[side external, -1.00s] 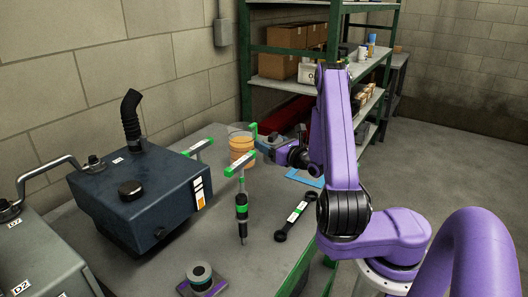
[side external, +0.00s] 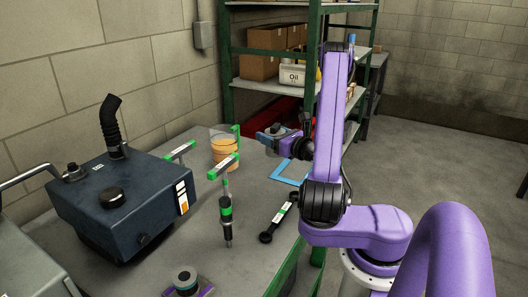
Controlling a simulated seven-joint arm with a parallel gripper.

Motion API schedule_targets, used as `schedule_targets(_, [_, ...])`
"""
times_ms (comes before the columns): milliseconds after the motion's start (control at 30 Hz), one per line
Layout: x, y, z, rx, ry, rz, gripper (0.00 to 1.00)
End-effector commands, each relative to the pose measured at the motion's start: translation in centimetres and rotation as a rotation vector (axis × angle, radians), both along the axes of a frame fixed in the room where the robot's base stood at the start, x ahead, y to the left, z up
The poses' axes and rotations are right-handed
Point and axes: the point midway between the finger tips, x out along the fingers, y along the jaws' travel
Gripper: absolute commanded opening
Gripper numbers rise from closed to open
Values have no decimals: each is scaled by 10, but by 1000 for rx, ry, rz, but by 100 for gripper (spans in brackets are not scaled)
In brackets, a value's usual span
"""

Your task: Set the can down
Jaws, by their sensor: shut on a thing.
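My gripper (side external: 272,137) is above the far end of the workbench, to the right of a clear jar of orange liquid (side external: 225,153). It is shut on a small dark grey thing with a rounded top, which I take to be the can (side external: 279,131). The gripper hides much of it, and its underside is not clear.
A dark blue tank (side external: 125,203) with a black hose fills the left of the bench. A green shelf unit (side external: 265,85) stands behind.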

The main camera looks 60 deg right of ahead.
Motion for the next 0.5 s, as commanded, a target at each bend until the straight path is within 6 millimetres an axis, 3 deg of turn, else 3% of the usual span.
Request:
schedule_targets(33, [6, -16, 1, -6, -1, -12, 29])
schedule_targets(200, [20, -59, 2, -5, -2, -48, 29])
schedule_targets(333, [28, -83, 4, -3, -6, -69, 29])
schedule_targets(500, [34, -99, 5, -1, -12, -82, 29])
